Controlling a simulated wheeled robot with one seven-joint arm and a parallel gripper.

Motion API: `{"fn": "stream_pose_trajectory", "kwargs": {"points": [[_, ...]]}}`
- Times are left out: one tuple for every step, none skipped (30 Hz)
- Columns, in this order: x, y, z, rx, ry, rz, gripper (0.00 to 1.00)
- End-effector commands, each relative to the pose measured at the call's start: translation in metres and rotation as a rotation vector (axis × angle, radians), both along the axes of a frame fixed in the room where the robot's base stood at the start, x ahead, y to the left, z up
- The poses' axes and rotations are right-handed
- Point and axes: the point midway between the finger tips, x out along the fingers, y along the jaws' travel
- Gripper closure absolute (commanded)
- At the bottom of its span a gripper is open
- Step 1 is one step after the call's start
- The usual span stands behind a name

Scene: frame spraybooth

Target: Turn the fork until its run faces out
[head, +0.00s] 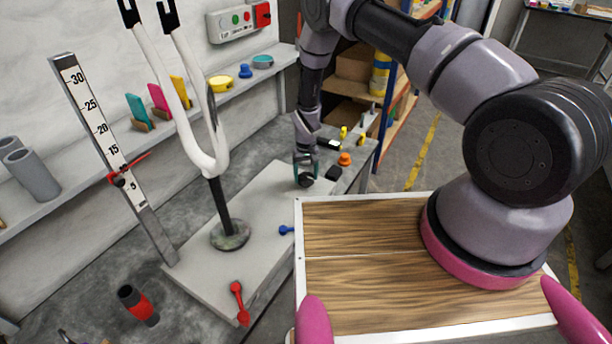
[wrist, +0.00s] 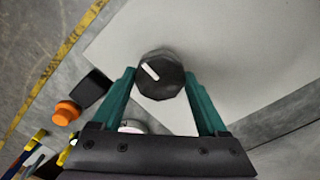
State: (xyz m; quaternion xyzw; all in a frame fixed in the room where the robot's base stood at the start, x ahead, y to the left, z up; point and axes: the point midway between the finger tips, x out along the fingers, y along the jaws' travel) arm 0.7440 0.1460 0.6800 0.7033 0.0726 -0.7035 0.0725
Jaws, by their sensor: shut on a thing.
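The white fork (head: 211,165) stands upright, prongs up, on a dark stem with a round, mottled base (head: 230,236) on a pale plate. A dark narrow curved strip shows along its right leg; I cannot tell whether this is the run. A black faceted knob (head: 306,181) stands at the plate's far end. My gripper (head: 305,168) reaches down to it and is shut on it. In the wrist view, the green fingers of my gripper (wrist: 158,84) hold the knob (wrist: 162,88) from both sides. Its white mark points to the upper left.
An upright ruler (head: 103,130) with a red pointer stands left of the fork. An orange knob (head: 345,159) and black block (head: 334,173) sit right of my gripper.

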Motion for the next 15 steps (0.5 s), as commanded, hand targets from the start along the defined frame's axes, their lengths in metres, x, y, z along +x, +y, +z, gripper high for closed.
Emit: {"fn": "stream_pose_trajectory", "kwargs": {"points": [[0.0009, -0.0001, 0.0006, 0.000, -0.002, -0.004, 0.80], [0.0009, -0.0001, 0.0006, 0.000, -0.002, -0.005, 0.80], [0.0009, -0.0001, 0.0006, 0.000, -0.002, -0.007, 0.80], [0.0010, -0.0002, 0.0006, -0.001, -0.002, -0.007, 0.80], [0.0009, -0.0001, 0.0006, 0.000, -0.002, -0.007, 0.80], [0.0009, -0.0001, 0.0006, 0.000, -0.002, -0.007, 0.80], [0.0010, -0.0002, 0.0006, 0.000, -0.002, -0.007, 0.80], [0.0010, -0.0002, 0.0006, 0.000, -0.002, -0.007, 0.80], [0.0009, -0.0001, 0.0006, 0.000, -0.002, -0.007, 0.80], [0.0010, -0.0002, 0.0006, 0.000, -0.002, -0.007, 0.80], [0.0009, -0.0001, 0.0006, 0.000, -0.002, -0.007, 0.80], [0.0009, -0.0001, 0.0006, 0.000, -0.002, -0.006, 0.80], [0.0009, -0.0001, 0.0006, 0.000, -0.002, -0.006, 0.20], [0.0009, -0.0001, 0.0006, 0.000, -0.002, -0.006, 0.09], [0.0009, -0.0001, 0.0006, 0.000, -0.002, -0.006, 0.00]]}}
